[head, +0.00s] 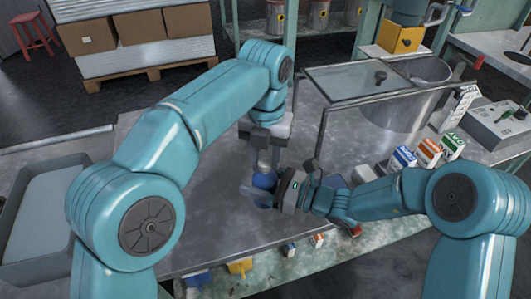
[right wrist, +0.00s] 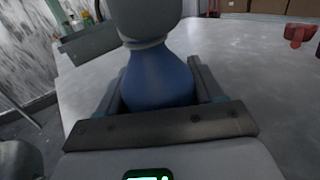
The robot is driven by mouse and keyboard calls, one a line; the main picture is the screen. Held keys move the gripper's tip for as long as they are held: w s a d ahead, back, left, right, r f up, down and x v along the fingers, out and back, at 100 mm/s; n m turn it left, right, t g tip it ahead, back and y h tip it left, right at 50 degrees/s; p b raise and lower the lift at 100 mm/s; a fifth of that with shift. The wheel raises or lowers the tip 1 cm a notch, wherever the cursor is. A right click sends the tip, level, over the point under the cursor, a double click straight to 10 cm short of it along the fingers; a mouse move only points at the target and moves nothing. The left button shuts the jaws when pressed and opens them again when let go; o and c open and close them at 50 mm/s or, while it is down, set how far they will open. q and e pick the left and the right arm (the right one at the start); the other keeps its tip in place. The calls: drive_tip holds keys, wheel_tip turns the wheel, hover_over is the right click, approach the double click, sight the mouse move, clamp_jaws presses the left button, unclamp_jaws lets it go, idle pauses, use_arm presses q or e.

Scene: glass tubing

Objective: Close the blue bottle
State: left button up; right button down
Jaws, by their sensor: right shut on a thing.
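The blue bottle (head: 264,181) stands on the grey table in the middle of the head view. In the right wrist view the blue bottle (right wrist: 158,82) rises between my right fingers, with a pale grey cap-like piece (right wrist: 145,22) above its blue shoulder. My right gripper (head: 272,191) is shut on the bottle from the right side; in its wrist view the right gripper (right wrist: 158,100) has a finger on each side. My left gripper (head: 264,158) points down directly above the bottle, its fingers around the pale top piece. Whether they grip it, and whether that piece is seated, I cannot tell.
Small cartons (head: 428,151) stand right of my right gripper. A grey tray (head: 50,205) lies at the left. The table is bare left of the bottle; small items lie along the front ledge.

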use_arm(q)
drive_tip(key=shift+o, duration=0.6)
drive_tip(key=shift+r, duration=0.1)
drive_tip(key=shift+r, duration=2.15)
drive_tip(key=shift+c, duration=0.2)
